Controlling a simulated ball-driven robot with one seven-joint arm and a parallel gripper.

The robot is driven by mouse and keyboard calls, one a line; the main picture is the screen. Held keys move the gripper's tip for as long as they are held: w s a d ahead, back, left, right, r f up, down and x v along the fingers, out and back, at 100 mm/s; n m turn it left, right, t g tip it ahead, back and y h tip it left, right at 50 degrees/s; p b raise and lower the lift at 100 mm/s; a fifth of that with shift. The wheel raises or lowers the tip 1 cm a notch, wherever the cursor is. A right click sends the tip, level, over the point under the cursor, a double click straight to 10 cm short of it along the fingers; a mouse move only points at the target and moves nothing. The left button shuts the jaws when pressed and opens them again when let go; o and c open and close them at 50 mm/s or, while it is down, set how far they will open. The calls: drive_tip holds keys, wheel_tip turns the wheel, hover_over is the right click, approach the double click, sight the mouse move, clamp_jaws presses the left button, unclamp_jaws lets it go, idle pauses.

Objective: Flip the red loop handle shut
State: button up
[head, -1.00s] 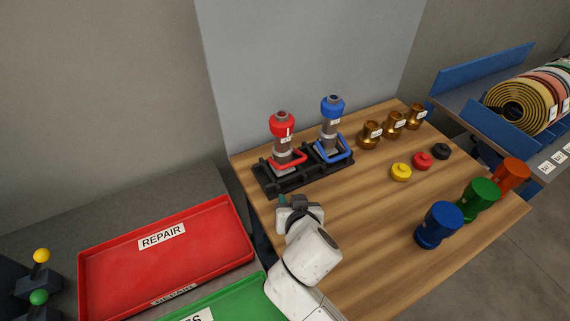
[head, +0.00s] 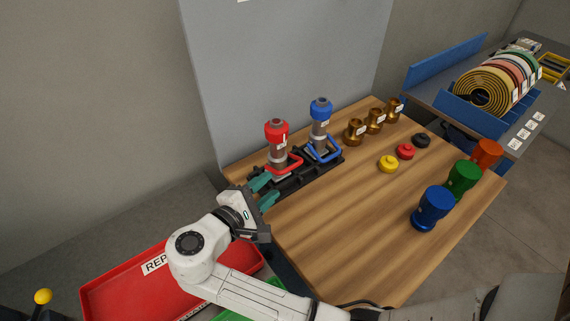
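The red loop handle (head: 289,165) sticks out low from the front of the red-topped pump (head: 277,139), which stands upright in a black base (head: 301,180) at the back left of the wooden table. A matching blue loop handle (head: 327,153) is on the blue-topped pump (head: 321,120) to its right. My gripper (head: 264,191) is at the table's left edge, just in front and left of the red loop. Its two green fingertips are spread apart with nothing seen between them. The upper fingertip overlaps the left end of the base in the picture; whether it touches cannot be told.
Brass fittings (head: 375,121), caps in yellow (head: 388,164), red and black, and cups in blue (head: 432,208), green and orange stand to the right. A red REPAIR tray (head: 120,292) lies at lower left. The table's front middle (head: 340,225) is clear.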

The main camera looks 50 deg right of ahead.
sight(291, 166)
drive_tip(key=p+x, duration=0.2)
drive_tip(key=x, duration=0.8)
drive_tip(key=shift+d+f, duration=0.1)
drive_tip(key=shift+d, duration=0.25)
clamp_jaws()
